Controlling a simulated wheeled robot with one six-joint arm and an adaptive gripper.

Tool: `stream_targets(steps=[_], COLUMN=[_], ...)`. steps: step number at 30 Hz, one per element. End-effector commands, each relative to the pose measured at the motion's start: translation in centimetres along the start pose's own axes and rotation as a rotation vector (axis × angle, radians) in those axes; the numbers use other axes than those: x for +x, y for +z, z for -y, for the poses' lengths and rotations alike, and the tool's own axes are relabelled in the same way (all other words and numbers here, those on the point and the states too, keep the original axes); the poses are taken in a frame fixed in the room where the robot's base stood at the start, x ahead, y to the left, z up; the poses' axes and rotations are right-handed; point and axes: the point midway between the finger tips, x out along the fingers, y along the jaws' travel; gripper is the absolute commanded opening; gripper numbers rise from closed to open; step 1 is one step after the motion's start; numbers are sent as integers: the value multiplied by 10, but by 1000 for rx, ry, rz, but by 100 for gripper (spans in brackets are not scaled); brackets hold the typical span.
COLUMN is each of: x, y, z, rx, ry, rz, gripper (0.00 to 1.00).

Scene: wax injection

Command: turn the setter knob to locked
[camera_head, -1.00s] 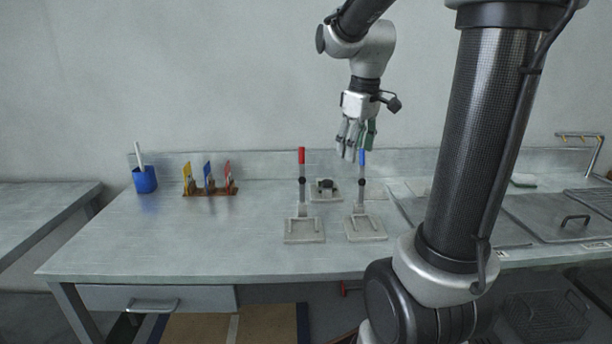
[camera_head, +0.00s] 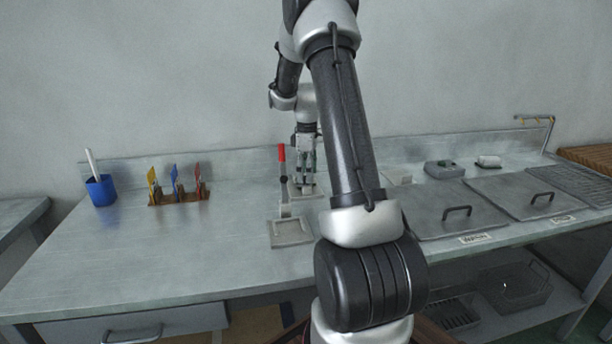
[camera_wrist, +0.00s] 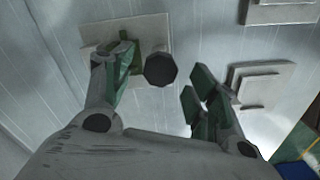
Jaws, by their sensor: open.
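The setter knob (camera_wrist: 161,68) shows in the wrist view as a dark, many-sided disc above a pale base plate (camera_wrist: 96,34). In the head view, part of the setter's base (camera_head: 293,190) shows behind the red-handled lever, while my fingers obscure the knob. My gripper (camera_head: 306,182) points down over the setter and is open. In the wrist view its green-padded fingers stand on either side of the knob, with the left finger nearer. I cannot tell whether either finger touches it, nor which setting the knob is at.
A red-handled lever (camera_head: 282,165) on a flat base stands just left of my gripper. My arm hides the blue-handled lever. A blue cup (camera_head: 100,190) and a rack of coloured tools (camera_head: 178,198) stand at left. Lidded basins (camera_head: 452,208) are at right.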

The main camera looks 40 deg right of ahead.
Motion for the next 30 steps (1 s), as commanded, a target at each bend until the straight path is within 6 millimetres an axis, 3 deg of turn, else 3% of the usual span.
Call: stream_targets(steps=[4,12,20,30], x=[11,13,12,12], y=[0,0,0,0], z=[0,0,0,0], rx=[0,0,1,36], ry=[0,1,1,1], rz=[0,0,0,-1], gripper=[59,59,12,12])
